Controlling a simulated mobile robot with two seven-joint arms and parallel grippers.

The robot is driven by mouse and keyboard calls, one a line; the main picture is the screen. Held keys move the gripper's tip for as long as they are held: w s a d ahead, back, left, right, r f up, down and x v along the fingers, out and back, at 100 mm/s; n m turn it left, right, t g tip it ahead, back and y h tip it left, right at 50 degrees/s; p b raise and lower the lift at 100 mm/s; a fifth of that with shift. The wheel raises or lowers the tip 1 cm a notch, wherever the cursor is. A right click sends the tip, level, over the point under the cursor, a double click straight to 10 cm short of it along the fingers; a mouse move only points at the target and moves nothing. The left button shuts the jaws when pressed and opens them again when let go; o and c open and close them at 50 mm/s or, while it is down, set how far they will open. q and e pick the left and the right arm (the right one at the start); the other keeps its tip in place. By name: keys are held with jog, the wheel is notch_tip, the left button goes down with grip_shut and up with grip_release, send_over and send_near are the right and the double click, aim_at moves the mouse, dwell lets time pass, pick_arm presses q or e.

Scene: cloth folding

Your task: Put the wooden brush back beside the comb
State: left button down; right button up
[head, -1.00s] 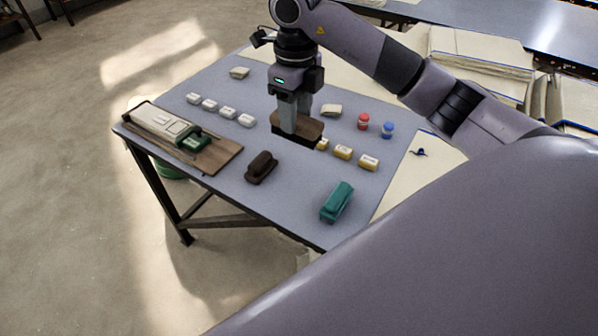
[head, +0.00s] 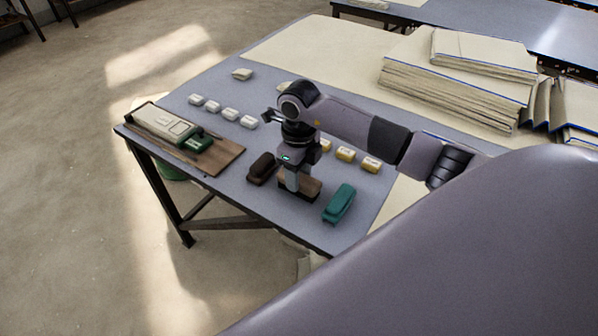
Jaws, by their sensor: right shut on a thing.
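The wooden brush (head: 311,186), a brown block with a dark underside, is in my right gripper (head: 293,184), which is shut on it from above. It is at the front part of the grey table, between a dark brown rounded object (head: 261,169) on its left and a teal object (head: 339,203) on its right. I cannot tell whether its underside touches the table. No toothed comb can be made out for sure; the dark brown object may be it. My left gripper is not in view.
A wooden board (head: 220,158) with a pale device lies at the left edge. Several white blocks (head: 229,114) stand in a row behind, and yellow blocks (head: 371,164) to the right. Stacked cloth (head: 450,85) lies at the back right. The table's front edge is close.

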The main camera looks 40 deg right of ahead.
jog(key=shift+f, duration=0.15)
jog(key=o, duration=1)
jog(key=shift+r, duration=0.2)
jog(key=shift+r, duration=0.25)
notch_tip(320, 180, up, 12)
jog(key=shift+f, duration=0.2)
